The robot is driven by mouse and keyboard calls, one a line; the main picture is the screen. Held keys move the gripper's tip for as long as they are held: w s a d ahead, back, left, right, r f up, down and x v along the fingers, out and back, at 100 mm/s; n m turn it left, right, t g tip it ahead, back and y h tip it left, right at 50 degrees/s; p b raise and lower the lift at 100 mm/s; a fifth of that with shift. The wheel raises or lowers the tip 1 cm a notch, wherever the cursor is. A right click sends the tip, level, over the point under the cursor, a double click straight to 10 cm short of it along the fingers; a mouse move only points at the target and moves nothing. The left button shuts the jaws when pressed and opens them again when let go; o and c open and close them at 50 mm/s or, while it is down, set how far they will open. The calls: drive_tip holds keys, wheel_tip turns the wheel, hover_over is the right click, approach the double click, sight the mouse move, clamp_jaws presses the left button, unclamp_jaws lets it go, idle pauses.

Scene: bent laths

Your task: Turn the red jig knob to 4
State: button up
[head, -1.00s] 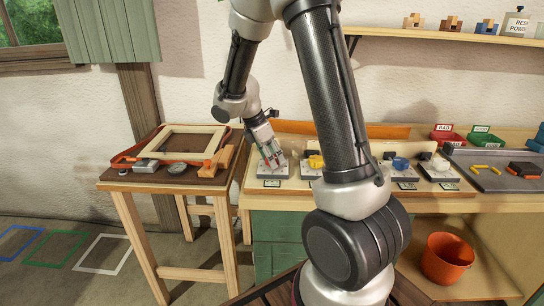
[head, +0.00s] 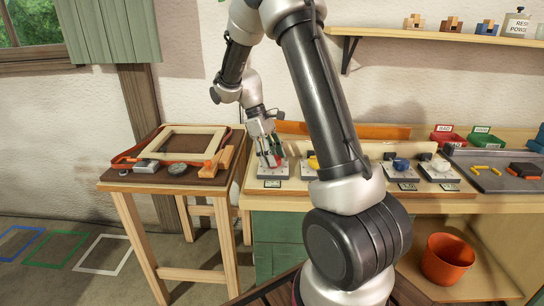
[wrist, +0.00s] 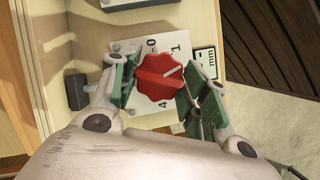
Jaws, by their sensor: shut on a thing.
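The red knob (wrist: 159,76) is a lobed dial with a white pointer line, on a white plate (wrist: 125,47) with printed figures; 0, 1 and 4 show around it. The pointer line slants to the upper right, on the side of the 1, as the wrist view shows it. My gripper (wrist: 157,88) has its green-padded fingers on either side of the knob, shut on it. Part of the dial is hidden behind the fingers. In the head view my gripper (head: 268,162) is at the leftmost plate (head: 283,172) on the bench, largely covering the knob.
A yellow knob (head: 314,162), a blue knob (head: 401,163) and a white knob (head: 440,163) sit on plates to the right. A small label reading "min" (wrist: 205,65) lies beside the red knob's plate. A side table (head: 150,186) with a wooden frame stands left.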

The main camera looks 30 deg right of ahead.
drive_tip(key=m+y, duration=0.1)
drive_tip(key=m, duration=0.1)
drive_tip(key=m+y, duration=0.1)
drive_tip(key=m, duration=0.2)
drive_tip(key=shift+d+m, duration=0.15)
drive_tip(key=shift+m, duration=0.15)
drive_tip(key=m+y, duration=0.1)
drive_tip(key=m, duration=0.1)
drive_tip(key=m+y, duration=0.1)
drive_tip(key=m, duration=0.2)
drive_tip(key=shift+d, duration=0.1)
drive_tip(key=m, duration=0.3)
drive_tip(key=m+t+y, duration=0.1)
drive_tip(key=m, duration=0.1)
drive_tip(key=shift+s+d+m+y, duration=0.1)
drive_tip(key=shift+m+y, duration=0.2)
drive_tip(key=shift+m, duration=0.1)
drive_tip(key=m+t, duration=0.1)
drive_tip(key=m, duration=0.1)
drive_tip(key=m+t+y, duration=0.1)
drive_tip(key=m, duration=0.2)
drive_tip(key=shift+s, duration=0.1)
drive_tip(key=shift+m, duration=0.3)
drive_tip(key=o, duration=1)
drive_tip(key=s+v, duration=0.1)
drive_tip(key=v, duration=1.1)
drive_tip(key=shift+w, duration=0.4)
